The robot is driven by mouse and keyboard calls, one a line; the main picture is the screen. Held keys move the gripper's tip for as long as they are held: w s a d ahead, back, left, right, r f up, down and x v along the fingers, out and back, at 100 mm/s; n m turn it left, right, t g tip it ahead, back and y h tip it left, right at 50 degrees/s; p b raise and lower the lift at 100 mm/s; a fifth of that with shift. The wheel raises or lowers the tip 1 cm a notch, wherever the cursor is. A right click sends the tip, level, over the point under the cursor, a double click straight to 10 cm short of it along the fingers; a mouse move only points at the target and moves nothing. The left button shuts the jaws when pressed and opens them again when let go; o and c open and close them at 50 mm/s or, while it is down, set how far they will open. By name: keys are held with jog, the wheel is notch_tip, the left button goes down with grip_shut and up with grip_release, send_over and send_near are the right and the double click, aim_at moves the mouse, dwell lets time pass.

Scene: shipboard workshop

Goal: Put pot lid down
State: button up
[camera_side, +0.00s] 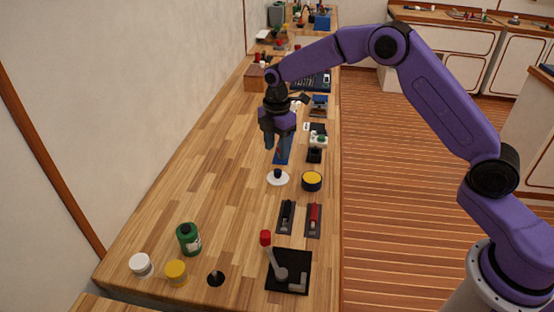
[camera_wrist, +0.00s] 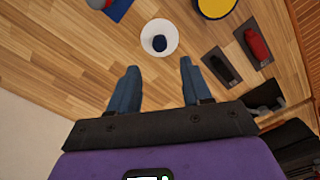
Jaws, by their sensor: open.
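The pot lid (camera_side: 278,178) is a white disc with a dark round knob. It appears to lie flat on the wooden bench, left of a dark round container with a yellow top (camera_side: 312,181). In the wrist view the lid (camera_wrist: 172,30) is at the top centre, knob up. My gripper (camera_side: 279,149) is open and empty above the bench, behind the lid in the side view and apart from it. In the wrist view the fingers (camera_wrist: 158,70) are spread, with bare wood between them.
A blue flat piece (camera_side: 283,157) lies behind the lid. Black and red handled fixtures (camera_side: 314,220) and a red-knobbed lever on a black base (camera_side: 290,272) stand in front. The bench's left middle is clear.

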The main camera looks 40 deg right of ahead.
jog(key=shift+r, duration=2.2)
jog(key=s+a+r+m, duration=0.2)
jog(key=s+r, duration=0.1)
jog(key=s, duration=0.8)
jog(key=s+a+r+m, duration=0.1)
jog(key=s+r, duration=0.3)
jog(key=s, duration=0.6)
jog(key=s+d+f+m, duration=0.1)
jog(key=s+d, duration=0.3)
jog(key=s, duration=0.6)
jog(key=s+d+f+m, duration=0.1)
jog(key=s+d+m, duration=0.2)
jog(key=s, duration=0.7)
jog(key=shift+s+d, duration=0.15)
jog(key=shift+d, duration=0.85)
